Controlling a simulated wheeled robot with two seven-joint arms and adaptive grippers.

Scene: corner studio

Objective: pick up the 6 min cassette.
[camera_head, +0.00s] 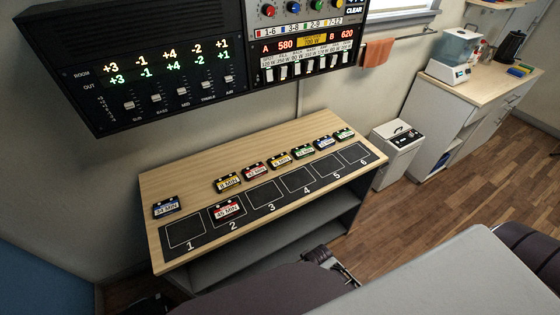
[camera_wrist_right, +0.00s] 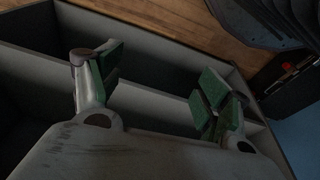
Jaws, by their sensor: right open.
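Several cassettes lie on the wooden desk (camera_head: 190,167) in the head view. Two have yellow labels: one (camera_head: 228,183) left of a red cassette (camera_head: 254,172), the other (camera_head: 280,161) right of it. Both appear to have one-digit labels, too small to read surely, so I cannot tell which is the 6 min cassette. My right gripper (camera_wrist_right: 155,75) is open and empty, its green-padded fingers wide apart in the right wrist view. It appears partly in the head view (camera_head: 333,266), low in front of the desk, away from the cassettes. My left gripper is not visible.
A red 48 MIN cassette (camera_head: 227,211) lies in slot 2 of the black numbered strip (camera_head: 265,195); the other slots are empty. A blue cassette (camera_head: 166,206) lies at far left; green and blue ones at right. A black mixer panel (camera_head: 150,70) hangs above. Shelves are below.

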